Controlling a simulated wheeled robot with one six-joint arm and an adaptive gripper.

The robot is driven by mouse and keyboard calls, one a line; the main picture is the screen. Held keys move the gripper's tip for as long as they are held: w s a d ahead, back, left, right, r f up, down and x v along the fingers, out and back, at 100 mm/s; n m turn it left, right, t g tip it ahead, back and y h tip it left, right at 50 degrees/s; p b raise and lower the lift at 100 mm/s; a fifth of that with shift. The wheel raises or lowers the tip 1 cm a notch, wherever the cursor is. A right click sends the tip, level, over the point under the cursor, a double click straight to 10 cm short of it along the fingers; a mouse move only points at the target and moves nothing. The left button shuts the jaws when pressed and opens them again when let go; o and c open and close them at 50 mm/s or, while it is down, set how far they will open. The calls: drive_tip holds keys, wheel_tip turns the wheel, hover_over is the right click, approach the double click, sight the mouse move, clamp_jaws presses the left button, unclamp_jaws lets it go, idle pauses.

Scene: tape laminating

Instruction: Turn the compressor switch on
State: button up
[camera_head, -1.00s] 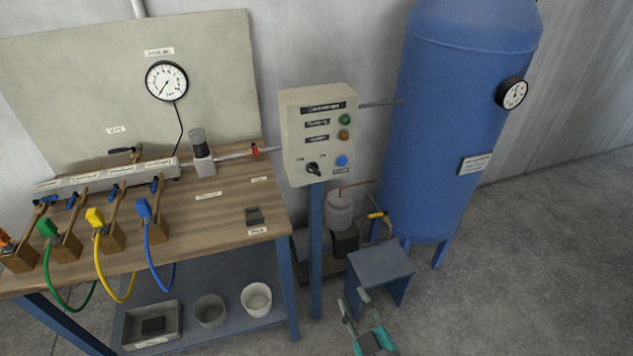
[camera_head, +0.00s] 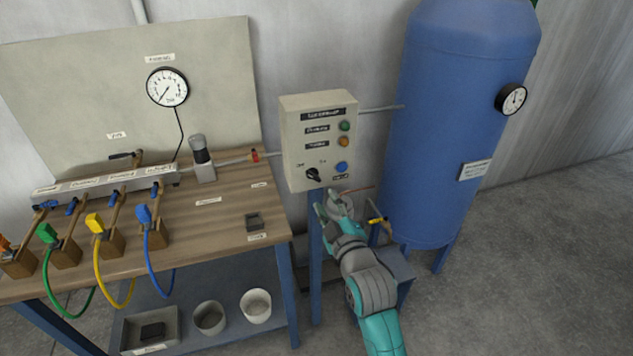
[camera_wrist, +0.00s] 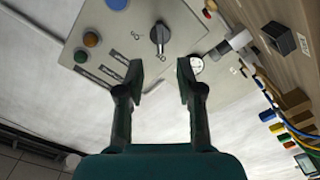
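The compressor switch is a black rotary knob (camera_head: 313,174) at the lower left of the beige control box (camera_head: 290,140). In the wrist view the knob (camera_wrist: 160,35) stands out from the panel, ahead of my gripper (camera_wrist: 160,75) and roughly between the lines of its fingers. My gripper (camera_head: 332,200) is open and empty, just below the box in the head view. A gap shows between the fingertips and the knob, and they do not appear to touch it.
Green (camera_head: 344,126), orange (camera_head: 344,141) and blue (camera_head: 341,167) buttons sit on the box's right side. A blue tank (camera_head: 440,130) stands to the right. The wooden workbench (camera_head: 215,225) with coloured hoses is to the left. Open floor lies at right.

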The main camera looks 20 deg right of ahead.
sight(315, 179)
drive_tip(key=w, duration=0.9)
clamp_jaws()
